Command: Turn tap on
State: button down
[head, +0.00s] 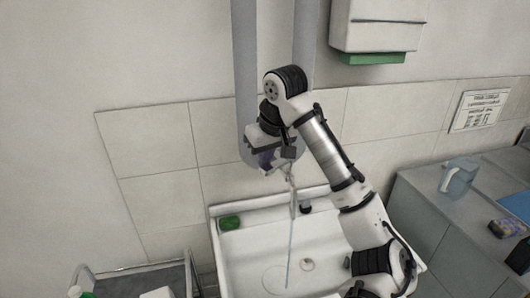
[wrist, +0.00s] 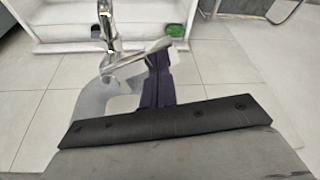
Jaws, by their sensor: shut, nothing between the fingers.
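The chrome tap (head: 292,195) stands at the back of the white sink (head: 240,262). In the head view a thin bluish stream runs from the tap down into the basin. The wrist view shows the tap (wrist: 105,22) upright, with its chrome lever (wrist: 143,55) slanting up to the right. My gripper (head: 268,166) is at the lever, above and left of the spout. Its fingers are shut and empty. In the wrist view a dark purple finger (wrist: 157,82) is close beside or against the lever; contact is not clear. The fingertips are partly hidden by the lever.
A green soap (head: 230,223) lies on the sink's left rim. A green-edged dispenser (head: 378,30) hangs on the wall. Grey pipes (head: 245,60) run down behind my arm. A clear jug (head: 458,178) and a sponge (head: 503,228) are on the right counter.

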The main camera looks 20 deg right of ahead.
jog(key=shift+s+d+r+p, duration=0.1)
jog(key=shift+s+r+p, duration=0.05)
jog(key=shift+s+p, duration=0.15)
jog(key=n, duration=0.1)
jog(key=s+n+y+p, duration=0.1)
jog(key=n, duration=0.1)
jog(key=shift+s+d, duration=0.25)
jog(key=shift+s, duration=0.3)
